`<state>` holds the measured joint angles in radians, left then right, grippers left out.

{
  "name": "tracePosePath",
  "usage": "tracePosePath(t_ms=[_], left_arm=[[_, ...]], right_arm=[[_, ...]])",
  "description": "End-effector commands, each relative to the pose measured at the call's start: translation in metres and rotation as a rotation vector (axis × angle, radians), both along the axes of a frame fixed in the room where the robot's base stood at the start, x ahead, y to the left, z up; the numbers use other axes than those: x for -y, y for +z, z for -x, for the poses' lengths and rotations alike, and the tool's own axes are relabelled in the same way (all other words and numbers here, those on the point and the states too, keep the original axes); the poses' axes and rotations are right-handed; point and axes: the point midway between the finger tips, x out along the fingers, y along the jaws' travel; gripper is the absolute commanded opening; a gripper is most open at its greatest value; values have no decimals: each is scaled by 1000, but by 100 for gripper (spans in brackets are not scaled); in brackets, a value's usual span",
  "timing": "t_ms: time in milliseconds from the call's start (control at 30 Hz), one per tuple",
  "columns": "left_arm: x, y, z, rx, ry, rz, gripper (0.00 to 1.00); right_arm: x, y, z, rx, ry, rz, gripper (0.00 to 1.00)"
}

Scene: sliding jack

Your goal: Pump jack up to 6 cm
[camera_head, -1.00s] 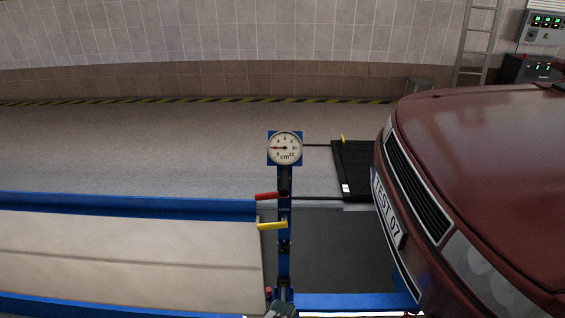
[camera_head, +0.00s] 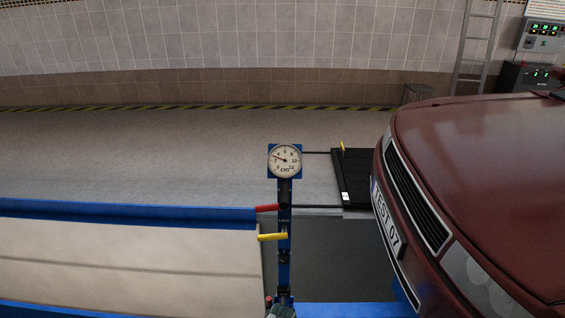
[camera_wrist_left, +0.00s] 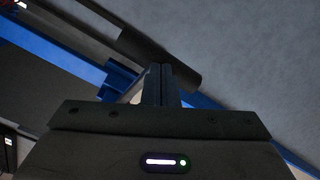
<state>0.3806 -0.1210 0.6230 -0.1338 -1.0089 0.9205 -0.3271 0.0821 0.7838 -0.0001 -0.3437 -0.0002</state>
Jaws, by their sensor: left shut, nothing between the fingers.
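The jack's blue post (camera_head: 284,262) stands in the middle of the head view. Its round dial (camera_head: 285,160), marked in cm, has its needle pointing left and slightly up, roughly between 2 and 4. A red handle (camera_head: 267,208) and a yellow handle (camera_head: 272,237) stick out left from the post. In the left wrist view my left gripper (camera_wrist_left: 160,80) is shut and empty, its fingertips close to a dark round bar (camera_wrist_left: 160,55); I cannot tell if they touch. A grey part at the bottom of the head view is cut off and unclear. My right gripper is not in view.
A dark red car (camera_head: 480,180) fills the right side. A beige ramp with blue edges (camera_head: 130,212) lies left. A black plate (camera_head: 352,178) is behind the jack by the car. The floor beyond the jack is clear.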

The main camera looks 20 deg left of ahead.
Motion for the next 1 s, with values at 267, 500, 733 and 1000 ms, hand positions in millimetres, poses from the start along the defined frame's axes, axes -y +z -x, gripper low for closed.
tracePosePath(t_ms=[267,500,733,1000], left_arm=[[-1,11,-2,-4,0,1,0],[-4,38,-15,-1,-1,0,0],[-8,66,-29,-2,-1,1,0],[-11,85,-40,-4,0,1,0]], right_arm=[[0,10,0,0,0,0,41],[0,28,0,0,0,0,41],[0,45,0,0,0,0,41],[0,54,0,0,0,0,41]])
